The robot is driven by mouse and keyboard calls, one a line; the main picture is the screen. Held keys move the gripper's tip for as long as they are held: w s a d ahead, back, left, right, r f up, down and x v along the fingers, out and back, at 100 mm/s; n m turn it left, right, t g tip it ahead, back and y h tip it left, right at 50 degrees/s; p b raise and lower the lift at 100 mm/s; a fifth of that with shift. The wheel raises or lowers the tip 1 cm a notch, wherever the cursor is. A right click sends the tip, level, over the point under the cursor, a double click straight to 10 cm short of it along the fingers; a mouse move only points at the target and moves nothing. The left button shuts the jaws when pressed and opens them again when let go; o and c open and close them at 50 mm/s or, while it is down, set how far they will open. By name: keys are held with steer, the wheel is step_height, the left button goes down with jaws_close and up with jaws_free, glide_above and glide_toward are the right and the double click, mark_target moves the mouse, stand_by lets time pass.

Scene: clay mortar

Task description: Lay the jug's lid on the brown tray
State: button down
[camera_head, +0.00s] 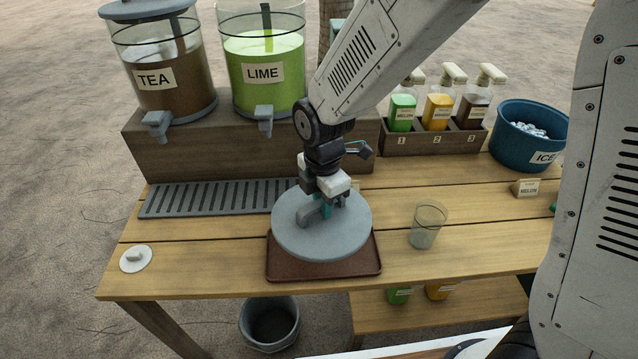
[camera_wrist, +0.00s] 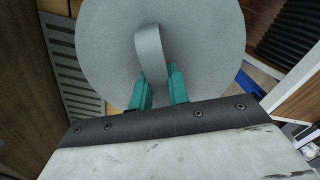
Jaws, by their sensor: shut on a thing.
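The jug's lid (camera_head: 345,235) is a large round grey disc with an arched handle. My gripper (camera_head: 325,207) is shut on that handle, and the lid is over the brown tray (camera_head: 300,270) on the table. The lid covers most of the tray; only the front part and corners show. I cannot tell whether the lid touches the tray. In the wrist view the lid (camera_wrist: 110,50) looks level, with its handle between the teal fingertips of my gripper (camera_wrist: 158,88). The lime jug (camera_head: 285,70) stands open on the wooden riser.
The tea jug (camera_head: 150,100) with its own lid stands left of the lime jug. A grey slatted drip grate (camera_head: 180,199) lies behind left. A clear glass (camera_head: 427,227) stands right of the tray. Bottles in a rack (camera_head: 435,138) and an ice bucket (camera_head: 520,150) are at the back right.

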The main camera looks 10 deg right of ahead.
steer(key=shift+w+f, duration=0.1)
steer(key=shift+f, duration=3.25)
steer(key=shift+d+f, duration=0.1)
steer(key=shift+f, duration=0.5)
steer(key=c, duration=0.8)
jaws_free()
steer(key=shift+r, duration=4.05)
